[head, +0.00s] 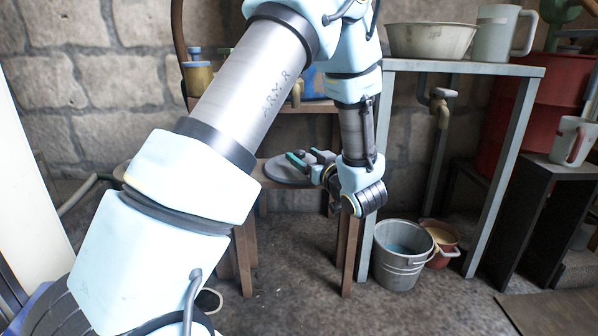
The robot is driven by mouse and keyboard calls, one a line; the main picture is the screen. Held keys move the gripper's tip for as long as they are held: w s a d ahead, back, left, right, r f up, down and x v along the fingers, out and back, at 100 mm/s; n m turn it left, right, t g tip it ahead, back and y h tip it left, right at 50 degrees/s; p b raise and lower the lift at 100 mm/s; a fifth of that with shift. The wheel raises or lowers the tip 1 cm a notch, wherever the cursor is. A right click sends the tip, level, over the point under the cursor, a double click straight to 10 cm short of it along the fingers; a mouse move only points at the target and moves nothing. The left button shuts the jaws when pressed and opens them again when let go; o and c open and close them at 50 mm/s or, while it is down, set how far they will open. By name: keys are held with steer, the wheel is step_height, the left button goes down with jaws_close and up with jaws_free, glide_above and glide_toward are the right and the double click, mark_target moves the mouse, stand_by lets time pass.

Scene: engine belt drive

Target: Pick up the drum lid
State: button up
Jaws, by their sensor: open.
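A flat grey round disc, which looks like the drum lid (283,174), lies on a low wooden surface (259,173) in the middle of the head view. My gripper (306,158) is at the right part of the disc, with its green-tipped fingers apart. The fingers overlap the disc in the picture; I cannot tell whether they touch it. My arm crosses the view and hides part of the wooden stand. A large red drum (548,105) stands at the right, partly hidden by things in front of it.
A grey-blue table (460,68) at the right carries a wide bowl (430,40) and a pitcher (497,35). A grey bucket (401,262) and a reddish pot (440,240) stand on the floor below. A dark stand (545,200) holds a jug (572,140). The front middle floor is clear.

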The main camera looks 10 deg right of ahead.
mark_target(302, 155)
steer(key=b+x, duration=0.1)
steer(key=x, duration=0.1)
steer(key=shift+w+a+f, duration=0.1)
steer(key=shift+w+f, duration=0.05)
steer(key=shift+w, duration=0.4)
jaws_close()
